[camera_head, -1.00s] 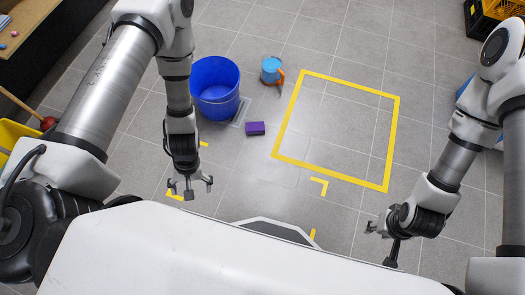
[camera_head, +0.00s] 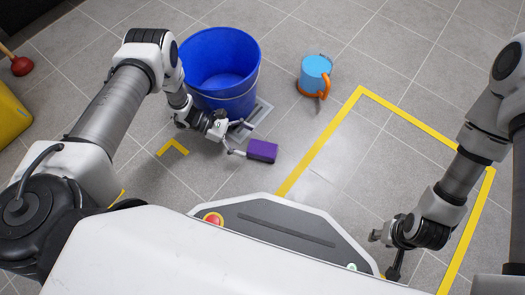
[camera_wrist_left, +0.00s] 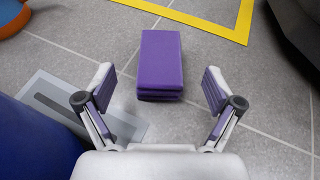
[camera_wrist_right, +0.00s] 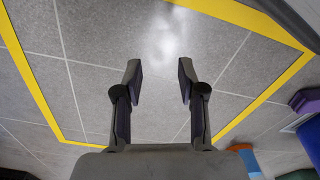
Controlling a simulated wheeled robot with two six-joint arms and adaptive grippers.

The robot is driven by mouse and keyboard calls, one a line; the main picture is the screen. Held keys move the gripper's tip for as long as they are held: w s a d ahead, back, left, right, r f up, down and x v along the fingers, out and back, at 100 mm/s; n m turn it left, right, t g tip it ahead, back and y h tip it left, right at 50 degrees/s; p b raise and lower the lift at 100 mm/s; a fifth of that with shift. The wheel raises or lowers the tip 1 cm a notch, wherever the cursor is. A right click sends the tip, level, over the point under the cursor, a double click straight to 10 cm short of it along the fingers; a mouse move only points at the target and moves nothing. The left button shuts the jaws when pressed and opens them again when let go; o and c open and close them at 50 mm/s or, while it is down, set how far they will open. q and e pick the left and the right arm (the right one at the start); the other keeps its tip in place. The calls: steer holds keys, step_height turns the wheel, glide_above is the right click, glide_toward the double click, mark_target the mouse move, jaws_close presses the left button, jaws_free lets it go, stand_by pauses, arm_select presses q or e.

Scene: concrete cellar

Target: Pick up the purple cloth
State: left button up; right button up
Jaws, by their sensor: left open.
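The purple cloth (camera_head: 262,151) is a folded block lying on the grey tiled floor, right of the blue bucket. In the left wrist view the cloth (camera_wrist_left: 161,62) lies straight ahead, centred between the fingers and a little beyond their tips. My left gripper (camera_head: 238,138) is open and close to the cloth's left side; its two spread fingers also show in the left wrist view (camera_wrist_left: 158,88), with nothing between them. My right gripper (camera_head: 383,255) is at the lower right, away from the cloth. In the right wrist view its fingers (camera_wrist_right: 160,72) stand apart and empty.
The blue bucket (camera_head: 219,69) stands just behind my left gripper, beside a grey floor plate (camera_head: 262,114). A light blue pitcher with an orange handle (camera_head: 315,74) stands farther back. Yellow tape (camera_head: 318,147) outlines a clear floor square on the right. A red plunger (camera_head: 21,66) is far left.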

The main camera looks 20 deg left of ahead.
mark_target(264, 148)
arm_select(q)
steer(key=b+x, duration=0.1)
steer(key=x, duration=0.1)
steer(key=b+x, duration=0.1)
steer(key=x, duration=0.1)
steer(key=b+x, duration=0.2)
steer(key=shift+d+f, duration=0.2)
steer(key=shift+f, duration=0.3)
arm_select(e)
steer(key=f, duration=0.2)
steer(key=w+f, duration=0.1)
steer(key=f, duration=0.2)
steer(key=shift+w, duration=0.2)
arm_select(q)
steer(key=shift+w+d+r, duration=0.1)
steer(key=shift+d, duration=0.15)
steer(key=shift+r, duration=0.1)
steer(key=shift+c, duration=0.4)
arm_select(e)
steer(key=shift+r, duration=0.2)
arm_select(q)
steer(key=c, duration=1.1)
